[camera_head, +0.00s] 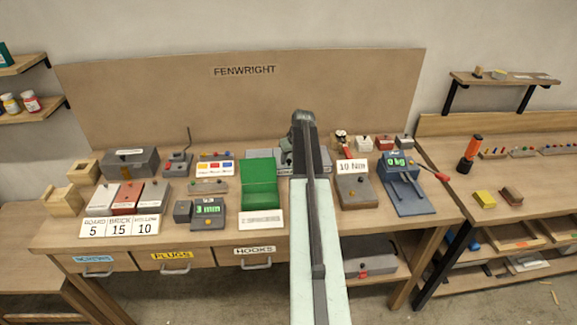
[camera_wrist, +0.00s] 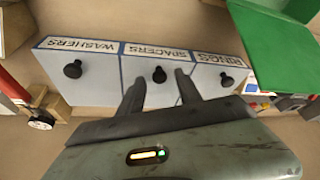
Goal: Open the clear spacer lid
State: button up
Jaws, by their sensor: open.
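A three-part box with pale grey lids shows in the wrist view, its labels upside down: WASHERS, SPACERS and RINGS. The spacer lid (camera_wrist: 147,66) is the middle one, lies flat, and carries a black knob (camera_wrist: 159,74). The washer lid (camera_wrist: 95,85) and ring lid (camera_wrist: 209,77) on either side are also down. My gripper (camera_wrist: 160,80) is open, its two dark fingers pointing at the middle lid, with the knob seen between their tips. Contact cannot be told. In the head view my arm hides most of this area.
A green open case (camera_head: 262,190) stands left of my arm; it shows at upper right in the wrist view (camera_wrist: 272,45). A 10 Nm sign (camera_head: 352,167) and a blue scale (camera_head: 407,195) stand to the right. Grey, red and white blocks (camera_head: 128,195) stand at left.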

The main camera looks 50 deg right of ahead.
jog(key=shift+c, duration=0.2)
grip_shut()
dwell(1.3)
